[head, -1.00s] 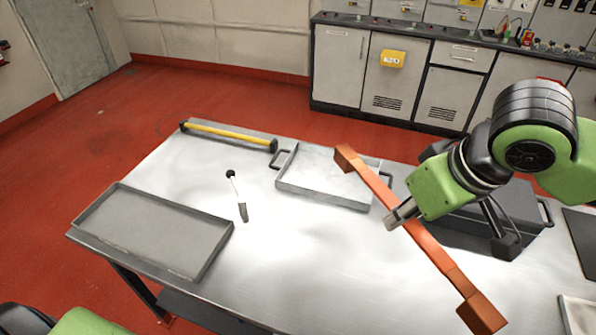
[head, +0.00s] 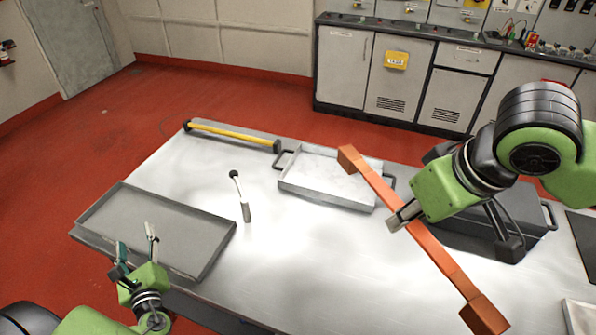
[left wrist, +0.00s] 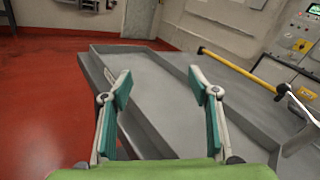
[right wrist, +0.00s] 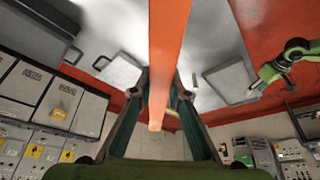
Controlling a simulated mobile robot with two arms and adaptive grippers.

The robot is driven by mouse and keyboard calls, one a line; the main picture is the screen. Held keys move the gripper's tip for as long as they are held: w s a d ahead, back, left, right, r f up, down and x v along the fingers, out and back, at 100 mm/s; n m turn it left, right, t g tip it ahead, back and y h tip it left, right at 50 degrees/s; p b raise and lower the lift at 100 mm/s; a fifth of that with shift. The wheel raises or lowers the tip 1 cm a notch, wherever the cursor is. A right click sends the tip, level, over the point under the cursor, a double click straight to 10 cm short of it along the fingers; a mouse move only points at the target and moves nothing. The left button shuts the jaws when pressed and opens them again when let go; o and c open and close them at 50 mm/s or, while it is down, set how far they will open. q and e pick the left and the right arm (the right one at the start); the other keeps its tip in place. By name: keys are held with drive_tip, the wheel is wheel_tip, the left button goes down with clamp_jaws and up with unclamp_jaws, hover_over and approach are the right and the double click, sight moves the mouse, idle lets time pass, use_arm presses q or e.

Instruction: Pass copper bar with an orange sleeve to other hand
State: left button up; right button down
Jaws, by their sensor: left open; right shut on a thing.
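The copper bar with an orange sleeve (head: 436,252) is held in the air above the right part of the table, slanting from upper left to lower right in the head view. My right gripper (head: 394,221) is shut on it near its middle; the bar (right wrist: 168,60) also runs between the fingers in the right wrist view. My left gripper (head: 137,247) is open and empty at the table's front left, by the grey tray, well apart from the bar. Its two fingers (left wrist: 161,95) stand wide apart in the left wrist view.
A grey tray (head: 122,192) lies at the table's left. A yellow-handled tool (head: 232,134) lies at the back edge. A small black-and-silver tool (head: 246,212) lies mid-table. The table's front middle is clear.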

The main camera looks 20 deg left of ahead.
drive_tip(key=shift+w, duration=0.15)
use_arm(q)
drive_tip(key=w+d+n+h, duration=0.2)
drive_tip(key=w+d, duration=0.1)
drive_tip(key=w, duration=0.2)
drive_tip(key=w+d+n+h, duration=0.3)
drive_tip(key=w+d, duration=0.1)
drive_tip(key=w, duration=0.2)
drive_tip(key=w+d+r+n+h, duration=0.1)
drive_tip(key=w+d+n+h, duration=0.2)
drive_tip(key=w, duration=0.2)
drive_tip(key=shift+w+d+r, duration=0.1)
drive_tip(key=shift+w+d, duration=0.2)
drive_tip(key=w+d+r+n+h, duration=0.2)
drive_tip(key=w+d+h, duration=0.15)
drive_tip(key=d, duration=0.35)
drive_tip(key=n+h, duration=0.3)
drive_tip(key=h, duration=1.1)
approach(344, 165)
drive_tip(key=shift+y, duration=0.25)
drive_tip(key=x, duration=1.2)
drive_tip(key=shift+r, duration=0.2)
drive_tip(key=shift+s, duration=0.1)
